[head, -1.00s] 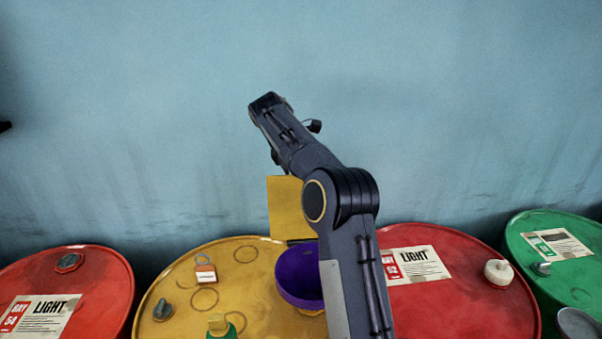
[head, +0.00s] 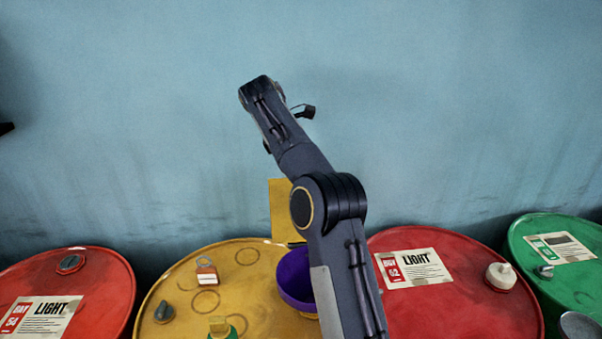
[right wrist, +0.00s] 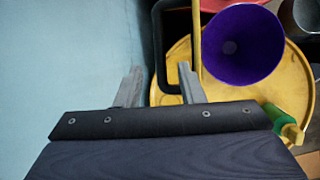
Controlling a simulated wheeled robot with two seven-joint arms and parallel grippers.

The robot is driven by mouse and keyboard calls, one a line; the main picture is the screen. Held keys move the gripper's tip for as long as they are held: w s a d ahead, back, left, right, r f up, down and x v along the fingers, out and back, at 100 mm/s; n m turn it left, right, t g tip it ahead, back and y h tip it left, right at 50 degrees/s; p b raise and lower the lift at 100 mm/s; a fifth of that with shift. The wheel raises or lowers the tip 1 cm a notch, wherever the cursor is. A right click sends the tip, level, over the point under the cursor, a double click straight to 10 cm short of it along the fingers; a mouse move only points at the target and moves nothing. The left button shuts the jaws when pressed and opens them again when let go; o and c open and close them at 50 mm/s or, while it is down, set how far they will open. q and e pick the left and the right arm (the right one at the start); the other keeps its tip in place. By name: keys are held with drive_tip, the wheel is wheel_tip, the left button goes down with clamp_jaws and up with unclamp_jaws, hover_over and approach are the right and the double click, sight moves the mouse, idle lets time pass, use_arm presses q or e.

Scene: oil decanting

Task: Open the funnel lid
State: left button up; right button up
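The purple funnel (head: 291,280) stands on the yellow drum, partly hidden by my right arm in the head view. Its open bowl (right wrist: 242,45) shows fully in the right wrist view. The yellow lid (head: 283,205) stands upright at the funnel's back edge, and it shows nearly edge-on in the right wrist view (right wrist: 197,40). My right gripper (right wrist: 158,72) is open, its two fingers apart. A black frame-like part (right wrist: 168,50) beside the lid reaches down near the right finger; I cannot tell whether they touch. My left gripper is not in view.
The yellow drum (head: 180,290) also carries a padlock-like object (head: 206,272) and a green and yellow item (head: 220,328). Red drums (head: 100,290) (head: 470,312) stand on both sides, a green drum (head: 525,237) at far right. The blue wall (head: 450,110) is close behind.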

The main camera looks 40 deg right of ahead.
drive_tip(key=shift+v, duration=1.25)
drive_tip(key=s+a+f+m+t+y+b, duration=0.25)
drive_tip(key=s+a, duration=0.25)
drive_tip(key=s, duration=0.5)
drive_tip(key=s+a+f+m+t+y+b, duration=0.1)
drive_tip(key=s+a+f+m+t+y, duration=0.25)
drive_tip(key=s, duration=0.55)
drive_tip(key=s+a+f+m+y+b, duration=0.1)
drive_tip(key=s+a+f+m+y, duration=0.1)
drive_tip(key=s+a+f+m, duration=0.5)
drive_tip(key=s+a+f, duration=0.5)
drive_tip(key=s+a, duration=0.2)
drive_tip(key=s, duration=0.1)
drive_tip(key=shift+s+a+y, duration=0.15)
drive_tip(key=shift+s+y, duration=0.05)
drive_tip(key=shift+y, duration=0.2)
